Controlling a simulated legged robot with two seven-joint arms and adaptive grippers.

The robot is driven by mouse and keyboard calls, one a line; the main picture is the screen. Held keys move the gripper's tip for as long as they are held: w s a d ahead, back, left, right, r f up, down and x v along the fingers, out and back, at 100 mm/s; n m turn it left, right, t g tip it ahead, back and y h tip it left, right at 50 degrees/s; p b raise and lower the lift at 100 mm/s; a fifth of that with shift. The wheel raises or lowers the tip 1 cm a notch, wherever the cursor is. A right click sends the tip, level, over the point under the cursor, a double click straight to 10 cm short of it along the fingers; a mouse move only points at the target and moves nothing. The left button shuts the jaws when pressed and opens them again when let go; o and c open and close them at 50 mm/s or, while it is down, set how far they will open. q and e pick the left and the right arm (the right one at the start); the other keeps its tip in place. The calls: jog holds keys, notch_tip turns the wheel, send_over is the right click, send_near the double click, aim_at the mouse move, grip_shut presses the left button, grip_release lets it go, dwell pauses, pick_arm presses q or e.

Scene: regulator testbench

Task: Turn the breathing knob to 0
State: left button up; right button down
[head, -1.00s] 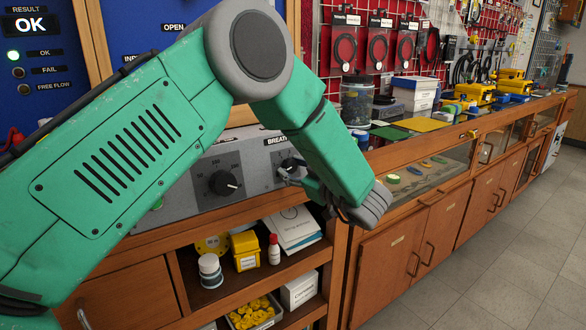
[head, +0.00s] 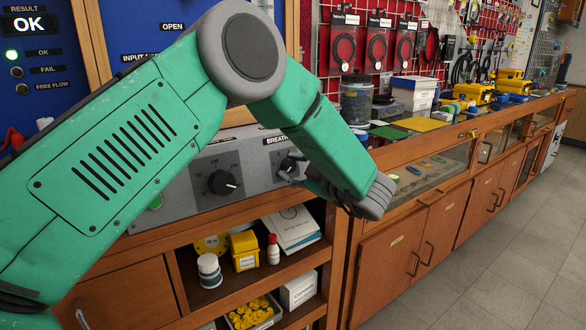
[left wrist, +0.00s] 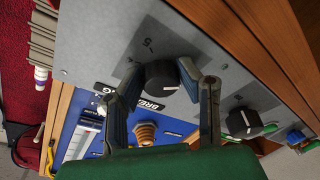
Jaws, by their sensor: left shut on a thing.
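The breathing knob (left wrist: 163,77) is black and round with a white pointer mark, on the grey panel (left wrist: 100,35). In the left wrist view it sits between the two fingers of my left gripper (left wrist: 172,80), which is shut on it. In the head view my left gripper (head: 291,173) reaches the panel from the right, below the "BREATH" label (head: 277,141). It hides much of the knob there, and the knob's scale reading cannot be made out. My right gripper is not in view.
A second black knob (head: 222,183) sits left on the same panel and also shows in the left wrist view (left wrist: 243,122). Shelves below hold a yellow box (head: 244,250), a white jar (head: 209,270) and a red-capped bottle (head: 273,249). A wooden cabinet (head: 400,260) stands right; the floor beyond is clear.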

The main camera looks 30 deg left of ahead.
pick_arm(q)
jog(key=shift+f, duration=0.1)
jog(key=o, duration=1.1)
jog(key=shift+o, duration=0.2)
jog(key=shift+d, duration=0.1)
jog(key=shift+d, duration=0.25)
jog(key=f+v, duration=0.1)
jog(key=v, duration=1)
jog(key=shift+d+r, duration=0.3)
jog(key=shift+r, duration=0.1)
